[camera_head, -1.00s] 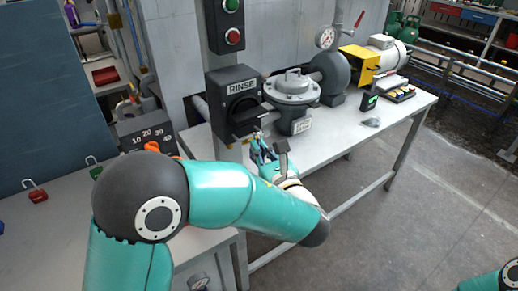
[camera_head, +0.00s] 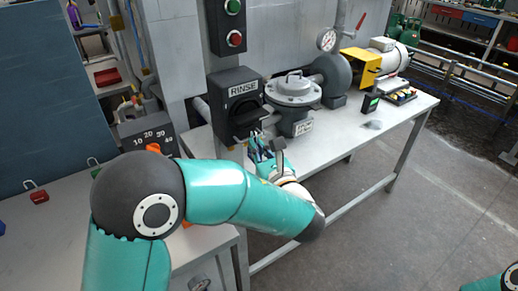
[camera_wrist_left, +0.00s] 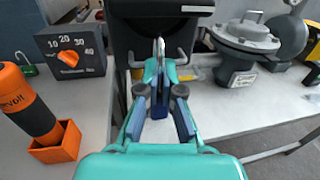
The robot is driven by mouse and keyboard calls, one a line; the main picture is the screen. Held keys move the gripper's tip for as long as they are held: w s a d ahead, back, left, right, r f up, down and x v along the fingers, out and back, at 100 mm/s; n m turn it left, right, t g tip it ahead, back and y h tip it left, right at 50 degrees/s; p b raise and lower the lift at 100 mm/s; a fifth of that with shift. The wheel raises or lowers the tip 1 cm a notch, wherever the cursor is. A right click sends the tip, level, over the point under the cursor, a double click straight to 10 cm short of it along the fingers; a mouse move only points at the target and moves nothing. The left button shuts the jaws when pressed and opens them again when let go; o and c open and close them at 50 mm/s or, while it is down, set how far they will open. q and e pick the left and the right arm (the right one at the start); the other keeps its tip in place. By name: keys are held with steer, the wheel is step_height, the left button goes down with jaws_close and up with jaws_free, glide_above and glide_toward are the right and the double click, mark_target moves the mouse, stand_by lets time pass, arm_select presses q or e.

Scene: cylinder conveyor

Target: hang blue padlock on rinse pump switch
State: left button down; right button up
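The rinse pump switch (camera_head: 235,103) is a black box labelled RINSE with a dark rotary handle; its dark underside (camera_wrist_left: 160,12) also shows at the top of the left wrist view. My left gripper (camera_head: 262,146) is just below and in front of the handle. In the left wrist view its fingers (camera_wrist_left: 160,70) are closed together around the blue padlock (camera_wrist_left: 155,104), seen nearly edge-on and mostly hidden. The metal shackle (camera_wrist_left: 160,48) points up between the fingertips, close to the switch. I cannot tell whether it touches the switch. My right gripper is out of view.
A grey pump (camera_head: 293,92) stands close right of the switch. Red (camera_head: 39,196) and green (camera_head: 95,171) padlocks lie at left. The front right table is largely clear.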

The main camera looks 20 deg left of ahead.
arm_select(q)
steer(key=shift+w+a, duration=0.2)
steer(key=shift+a, duration=0.2)
steer(key=shift+r, duration=0.1)
steer(key=shift+a, duration=0.1)
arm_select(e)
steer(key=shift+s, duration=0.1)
